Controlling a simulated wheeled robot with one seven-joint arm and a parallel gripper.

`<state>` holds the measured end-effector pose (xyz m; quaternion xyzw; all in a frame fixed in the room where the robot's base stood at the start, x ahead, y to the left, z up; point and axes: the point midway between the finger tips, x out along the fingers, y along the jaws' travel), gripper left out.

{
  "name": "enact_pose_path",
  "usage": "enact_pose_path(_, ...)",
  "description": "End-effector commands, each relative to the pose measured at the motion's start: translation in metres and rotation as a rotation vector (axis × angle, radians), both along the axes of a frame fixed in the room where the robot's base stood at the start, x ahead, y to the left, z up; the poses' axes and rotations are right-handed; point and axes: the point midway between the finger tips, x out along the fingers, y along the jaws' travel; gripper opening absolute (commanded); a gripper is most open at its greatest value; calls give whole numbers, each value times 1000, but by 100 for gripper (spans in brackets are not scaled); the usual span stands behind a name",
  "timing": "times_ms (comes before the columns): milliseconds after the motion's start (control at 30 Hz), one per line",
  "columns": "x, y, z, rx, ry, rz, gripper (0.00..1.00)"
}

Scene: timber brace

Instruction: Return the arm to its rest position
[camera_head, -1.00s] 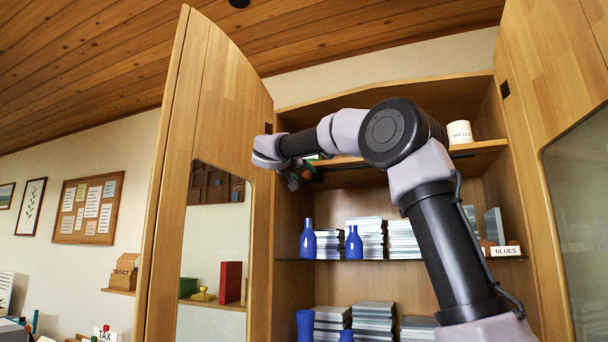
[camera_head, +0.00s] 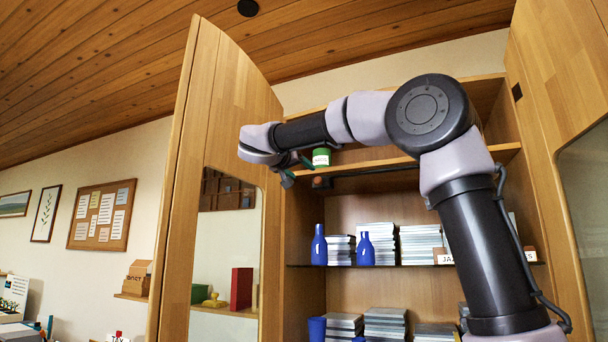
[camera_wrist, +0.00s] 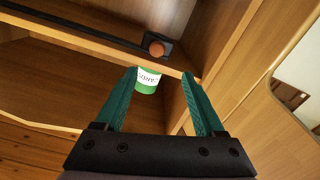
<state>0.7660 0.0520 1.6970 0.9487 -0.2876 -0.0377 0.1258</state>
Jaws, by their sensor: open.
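My arm reaches across the head view in front of an open wooden cabinet (camera_head: 296,225). My gripper (camera_head: 298,170) is at its left end, near the front of the upper shelf (camera_head: 385,165). In the wrist view my gripper (camera_wrist: 159,74) has its two teal fingers spread apart, with nothing held between them. A green can with a white label (camera_head: 321,157) stands on the upper shelf, just right of my gripper. The can also shows in the wrist view (camera_wrist: 147,82), beyond the fingertips and apart from them. My forearm hides part of the upper shelf.
The left cabinet door (camera_head: 221,110) stands open close beside my gripper. The right door (camera_head: 555,110) is open beyond my elbow. Blue bottles (camera_head: 319,246) and grey stacks (camera_head: 378,240) fill the lower shelves. Open space lies left of the left door.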

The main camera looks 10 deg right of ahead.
Motion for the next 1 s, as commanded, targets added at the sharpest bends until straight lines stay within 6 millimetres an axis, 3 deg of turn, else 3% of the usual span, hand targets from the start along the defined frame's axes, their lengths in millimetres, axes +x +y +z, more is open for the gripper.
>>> enact_pose_path(533,-1,-1,-1,1,3,-1,71)
enact_pose_path(667,-9,-16,-16,8,69,-5,71)
enact_pose_path(767,-29,-44,-50,31,202,-5,71)
enact_pose_path(900,-77,-92,-124,123,447,15,71)
enact_pose_path(1000,-120,-116,-179,228,595,49,71)
